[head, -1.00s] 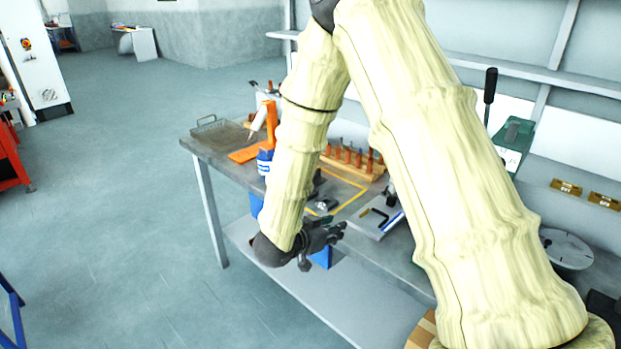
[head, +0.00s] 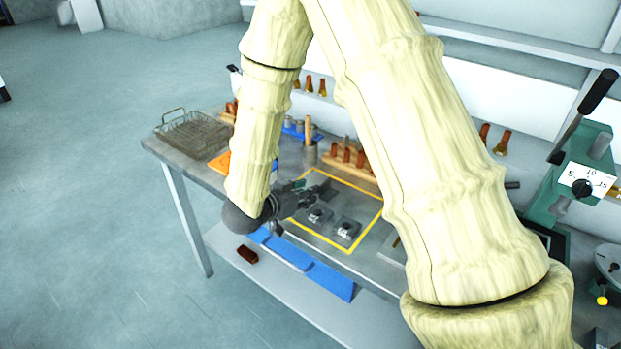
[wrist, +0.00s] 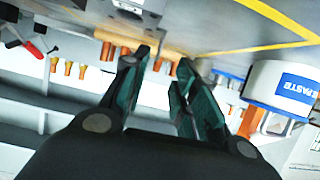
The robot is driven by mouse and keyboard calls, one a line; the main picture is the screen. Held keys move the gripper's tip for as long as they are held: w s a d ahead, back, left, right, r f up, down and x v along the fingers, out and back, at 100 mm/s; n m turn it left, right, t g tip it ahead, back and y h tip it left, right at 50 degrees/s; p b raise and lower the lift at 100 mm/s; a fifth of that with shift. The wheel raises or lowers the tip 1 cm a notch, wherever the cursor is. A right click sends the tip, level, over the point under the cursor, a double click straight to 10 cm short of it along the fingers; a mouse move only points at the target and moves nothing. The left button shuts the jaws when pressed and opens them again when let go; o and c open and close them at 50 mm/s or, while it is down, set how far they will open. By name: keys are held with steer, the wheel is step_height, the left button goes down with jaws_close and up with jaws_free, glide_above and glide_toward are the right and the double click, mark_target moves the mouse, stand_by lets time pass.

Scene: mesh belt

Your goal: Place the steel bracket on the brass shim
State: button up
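My gripper (head: 308,194) is over the table's front edge, beside the yellow-outlined area. In the wrist view its teal fingers (wrist: 160,88) stand apart with nothing visible between them. Two small dark-grey metallic pieces, a left one (head: 318,215) and a right one (head: 347,229), sit on pale bases inside the yellow outline, just right of my gripper. They are too small to tell whether either is the steel bracket. I cannot make out the brass shim; my arm and gripper hide part of the table.
A wooden rack (head: 352,168) with several orange-brown handles stands behind the outlined area. A wire basket (head: 193,133) is at the table's left end. A green press (head: 580,165) stands at right. The wrist view shows a white and blue tub (wrist: 284,88) close by.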

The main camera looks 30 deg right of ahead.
mark_target(325, 182)
steer(key=shift+w+d, duration=0.25)
steer(key=shift+w, duration=0.2)
steer(key=d, duration=0.1)
steer(key=s+d+p, duration=0.1)
steer(key=d, duration=0.1)
steer(key=shift+s+d+r, duration=0.1)
steer(key=shift+s+d, duration=0.05)
steer(key=shift+d, duration=0.1)
steer(key=w+f, duration=0.1)
steer(key=w+d+f, duration=0.1)
steer(key=w, duration=0.1)
steer(key=shift+d+p, duration=0.1)
steer(key=shift+p, duration=0.2)
steer(key=x, duration=0.1)
steer(key=p+x, duration=0.1)
steer(key=x, duration=0.2)
steer(key=shift+s+d+p, duration=0.2)
steer(key=shift+d+p, duration=0.05)
steer(key=shift+p, duration=0.05)
steer(key=shift+w, duration=0.1)
steer(key=shift+s+r, duration=0.15)
steer(key=shift+s, duration=0.05)
steer(key=shift+c, duration=1.1)
jaws_close()
